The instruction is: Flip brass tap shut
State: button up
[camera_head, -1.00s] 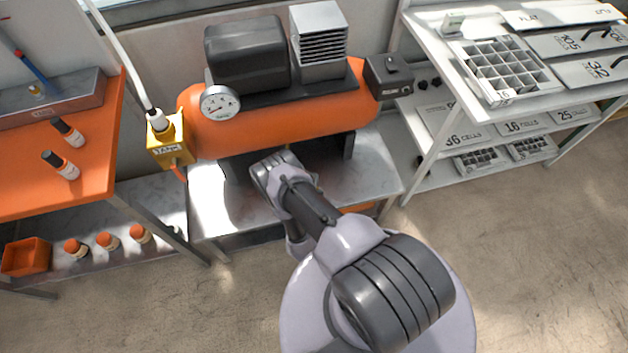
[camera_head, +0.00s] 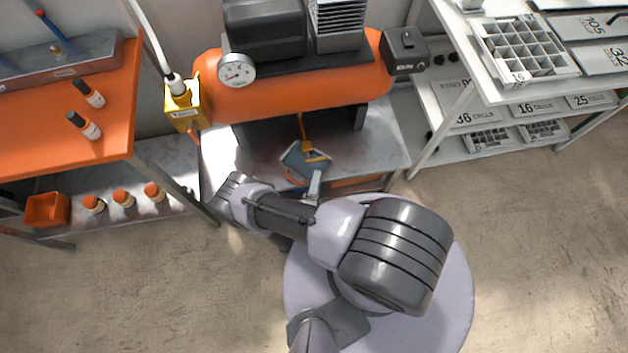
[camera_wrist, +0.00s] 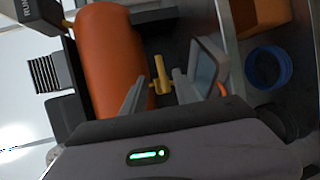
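The brass tap (camera_head: 307,146) hangs below the orange tank, with a thin stem and a yellow handle that appears crosswise to it. In the wrist view the tap (camera_wrist: 160,75) shows between and just beyond the fingertips of my gripper (camera_wrist: 161,74). The two grey fingers stand apart with nothing held; I cannot tell whether either touches the tap. In the head view one pale finger of my gripper (camera_head: 315,182) shows below the tap, and my arm hides the rest of the hand.
The orange tank (camera_head: 290,95) sits above, with a gauge (camera_head: 236,70). A blue bowl (camera_wrist: 268,68) and an orange bin (camera_wrist: 270,14) show at right in the wrist view. An orange bench (camera_head: 60,140) stands left, white shelves (camera_head: 480,90) right.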

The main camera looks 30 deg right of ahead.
jog(key=v, duration=0.4)
jog(key=shift+s+a, duration=0.15)
jog(key=shift+s, duration=0.1)
